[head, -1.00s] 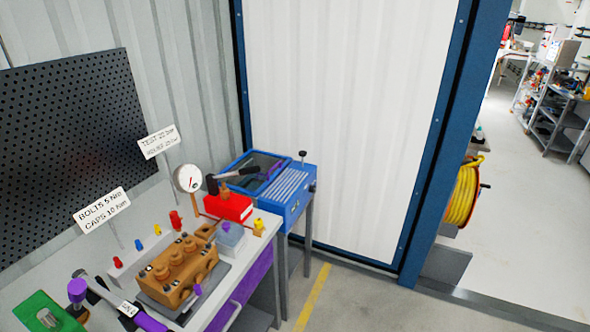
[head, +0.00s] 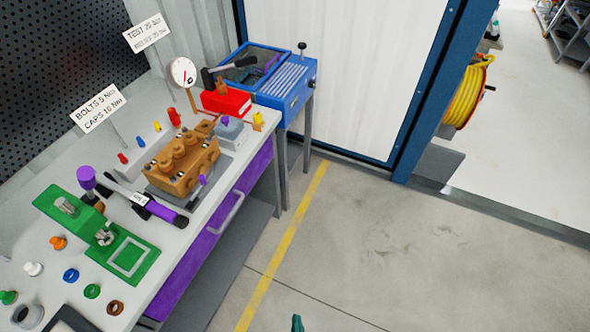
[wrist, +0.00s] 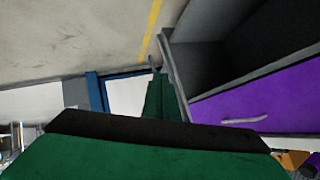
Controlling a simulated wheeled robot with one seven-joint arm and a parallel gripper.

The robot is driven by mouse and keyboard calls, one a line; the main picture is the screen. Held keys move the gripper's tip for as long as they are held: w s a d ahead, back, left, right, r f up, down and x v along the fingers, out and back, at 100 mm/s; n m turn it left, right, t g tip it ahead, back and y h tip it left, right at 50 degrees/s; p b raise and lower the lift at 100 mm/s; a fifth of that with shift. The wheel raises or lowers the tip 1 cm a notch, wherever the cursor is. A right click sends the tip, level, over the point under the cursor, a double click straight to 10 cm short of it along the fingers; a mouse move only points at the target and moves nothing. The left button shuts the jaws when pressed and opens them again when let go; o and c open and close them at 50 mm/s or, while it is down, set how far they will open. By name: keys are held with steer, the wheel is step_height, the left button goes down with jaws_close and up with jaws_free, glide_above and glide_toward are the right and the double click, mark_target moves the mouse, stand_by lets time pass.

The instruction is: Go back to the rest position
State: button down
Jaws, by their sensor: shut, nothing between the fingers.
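My gripper is green; in the wrist view its closed fingers (wrist: 165,98) point away over the floor, beside the bench, with nothing between them. In the head view only a small green tip (head: 297,323) shows at the bottom edge, over the open floor and right of the bench. The rest of my arm is out of that picture. The workbench (head: 215,195) stands on the left, and its purple drawer front (wrist: 250,106) shows at the right of the wrist view. The gripper appears apart from the bench.
On the bench are a brown pump block (head: 183,168), a green fixture (head: 128,258), a purple-handled torque wrench (head: 165,211) and several coloured caps. A blue parts washer (head: 285,92) stands behind. A yellow hose reel (head: 468,92) hangs at right. The grey floor (head: 390,250) is clear.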

steer(key=s+r+n+t, duration=0.2)
steer(key=s+r, duration=0.1)
steer(key=r, duration=0.9)
steer(key=s+r+n+t+h, duration=0.1)
steer(key=s+r+n+t, duration=0.1)
steer(key=r, duration=1.1)
steer(key=shift+s+a+r+n+t, duration=0.25)
steer(key=shift+s+t, duration=0.25)
steer(key=shift+s, duration=0.7)
